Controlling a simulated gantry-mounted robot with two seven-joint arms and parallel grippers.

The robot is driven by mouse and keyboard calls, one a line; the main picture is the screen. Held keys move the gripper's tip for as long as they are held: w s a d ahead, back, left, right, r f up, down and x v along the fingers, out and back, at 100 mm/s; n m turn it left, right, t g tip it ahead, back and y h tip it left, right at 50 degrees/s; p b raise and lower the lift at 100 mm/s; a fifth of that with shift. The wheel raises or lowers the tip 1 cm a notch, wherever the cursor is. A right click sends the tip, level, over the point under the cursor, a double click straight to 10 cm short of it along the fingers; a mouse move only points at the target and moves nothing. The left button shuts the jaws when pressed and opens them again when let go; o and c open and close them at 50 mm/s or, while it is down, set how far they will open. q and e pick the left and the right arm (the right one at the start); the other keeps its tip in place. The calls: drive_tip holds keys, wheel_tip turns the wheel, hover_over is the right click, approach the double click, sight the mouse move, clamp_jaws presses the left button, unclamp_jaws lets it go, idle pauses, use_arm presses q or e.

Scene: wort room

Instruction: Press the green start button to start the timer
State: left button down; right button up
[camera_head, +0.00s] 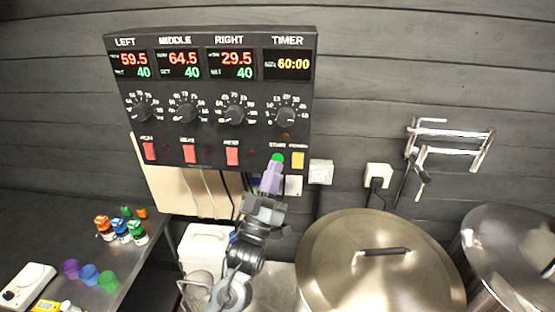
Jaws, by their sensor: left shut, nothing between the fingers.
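The black control panel (210,95) hangs on the dark wall, with readouts, dials and switches. Its timer display (287,65) at the top right reads 60:00. The green start button (277,157) sits at the panel's lower right, under the START label. My left gripper (274,167) is shut and empty, with its fingertips right at the green button's lower edge in the picture. They partly cover the button. I cannot tell whether they touch it. My right gripper is not in view.
A yellow switch (297,160) is close to the right of the green button, and a red switch (232,156) is to its left. A large lidded pot (335,245) stands below right. Small bottles (121,230) and coloured cups (88,273) are on the left counter.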

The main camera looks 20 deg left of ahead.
use_arm(q)
drive_tip(key=shift+w, duration=0.15)
drive_tip(key=shift+w+a, duration=0.1)
drive_tip(key=shift+w, duration=0.2)
idle(0.4)
drive_tip(key=shift+w+a+b, duration=0.1)
drive_tip(key=shift+w+b, duration=0.25)
idle(0.5)
drive_tip(key=shift+s, duration=0.1)
idle(0.4)
drive_tip(key=shift+s+d+p, duration=0.2)
drive_tip(key=shift+s+p, duration=0.1)
drive_tip(key=shift+s, duration=0.4)
drive_tip(key=shift+s, duration=0.1)
